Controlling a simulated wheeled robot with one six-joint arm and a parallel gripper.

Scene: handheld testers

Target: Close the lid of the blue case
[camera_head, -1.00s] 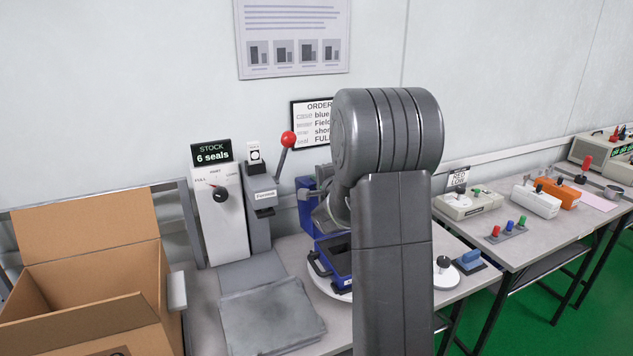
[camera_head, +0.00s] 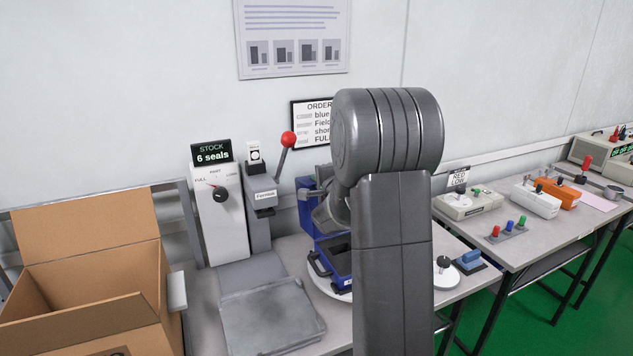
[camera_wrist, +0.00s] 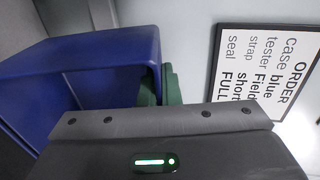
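The blue case (camera_head: 338,257) sits open on a white round plate (camera_head: 318,279) on the bench, partly hidden behind my arm. Its blue lid (camera_head: 306,213) stands raised at the back. My gripper (camera_head: 316,186) is at the upper part of the lid, mostly hidden by my arm in the head view. In the wrist view the blue lid (camera_wrist: 110,62) fills the left side, just beyond my gripper's housing. Dark green parts, perhaps my fingers, show beside its right edge. Whether they touch the lid or are open cannot be told.
An open cardboard box (camera_head: 85,262) stands at the left. A seal dispenser (camera_head: 222,215) and a red-knobbed lever press (camera_head: 262,205) stand behind a grey pad (camera_head: 270,318). Testers and coloured plugs lie on the right bench (camera_head: 520,240). An order sign (camera_wrist: 268,75) hangs on the wall.

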